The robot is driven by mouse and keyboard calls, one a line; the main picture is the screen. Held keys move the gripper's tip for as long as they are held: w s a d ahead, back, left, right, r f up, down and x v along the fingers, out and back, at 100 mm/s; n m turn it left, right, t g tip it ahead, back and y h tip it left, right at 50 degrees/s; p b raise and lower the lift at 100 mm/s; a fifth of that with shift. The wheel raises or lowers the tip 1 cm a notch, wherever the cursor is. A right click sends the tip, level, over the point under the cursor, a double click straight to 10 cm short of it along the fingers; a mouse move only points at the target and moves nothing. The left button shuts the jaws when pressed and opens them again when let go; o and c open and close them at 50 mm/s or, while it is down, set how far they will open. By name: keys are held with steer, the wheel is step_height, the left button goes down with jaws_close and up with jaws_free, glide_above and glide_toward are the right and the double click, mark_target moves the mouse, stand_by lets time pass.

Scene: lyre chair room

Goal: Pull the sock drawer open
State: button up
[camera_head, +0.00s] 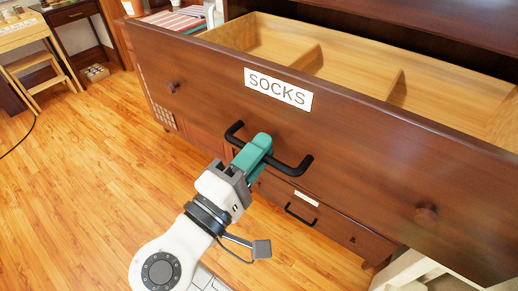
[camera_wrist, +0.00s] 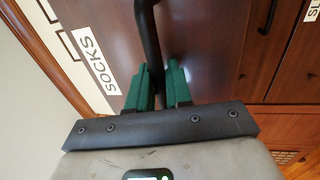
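The sock drawer (camera_head: 190,87) has a dark wood front with a white SOCKS label (camera_head: 278,89) and stands open, its pale wooden inside showing. Its black bar handle (camera_head: 291,168) is on the front below the label. My gripper (camera_head: 262,148), with green fingers, is at the middle of this handle. In the wrist view the handle (camera_wrist: 148,35) runs down between the two green fingers (camera_wrist: 158,88), which are shut on it. The SOCKS label (camera_wrist: 95,60) shows at the left there. The fingers hide the middle of the bar.
Dividers (camera_head: 392,84) split the drawer, and the compartments in view look empty. A lower drawer with a black handle (camera_head: 301,214) is below. Open wooden floor (camera_head: 70,190) lies to the left.

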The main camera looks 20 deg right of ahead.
steer(key=shift+o, duration=1.3)
steer(key=v, duration=1)
steer(key=shift+s+a+f, duration=0.2)
steer(key=shift+a, duration=0.05)
